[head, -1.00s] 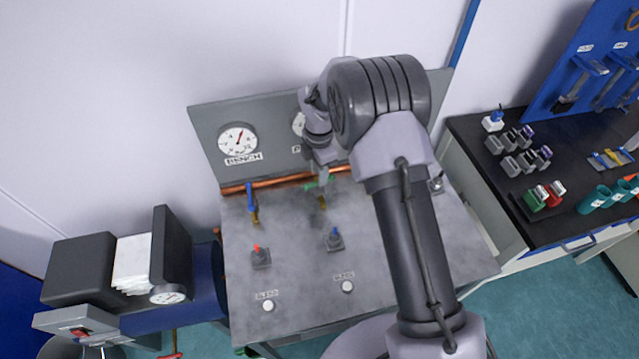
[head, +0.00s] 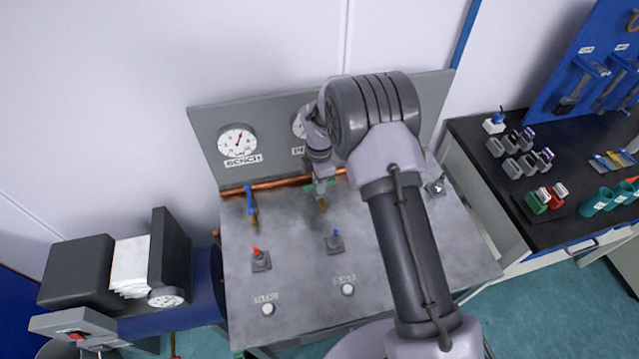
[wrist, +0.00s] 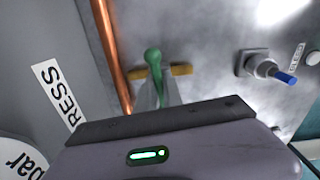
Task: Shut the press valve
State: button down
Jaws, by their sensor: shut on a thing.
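The press valve has a green lever (head: 311,188) and a brass body (head: 322,204) and joins the copper pipe on the bench panel. In the wrist view the green lever (wrist: 153,60) lies across the brass body (wrist: 181,70), roughly along the copper pipe. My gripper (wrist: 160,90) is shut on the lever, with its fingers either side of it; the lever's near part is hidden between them. In the head view my gripper (head: 324,184) is over the valve and partly covers it. The PRESS label (wrist: 58,93) shows on the upright panel.
A bench valve with a blue lever (head: 249,199) stands to the left, its lever in line with its body. The copper pipe (head: 270,184) runs along the back. A red-tipped switch (head: 260,258) and a blue-tipped switch (head: 335,242) stand in front.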

jog(key=shift+m, duration=0.9)
jog(key=c, duration=1.5)
grip_release()
notch_tip(320, 180, up, 18)
jog(key=p, duration=0.3)
jog(key=shift+f+p, duration=0.25)
jog(key=shift+p, duration=0.1)
jog(key=shift+f, duration=0.1)
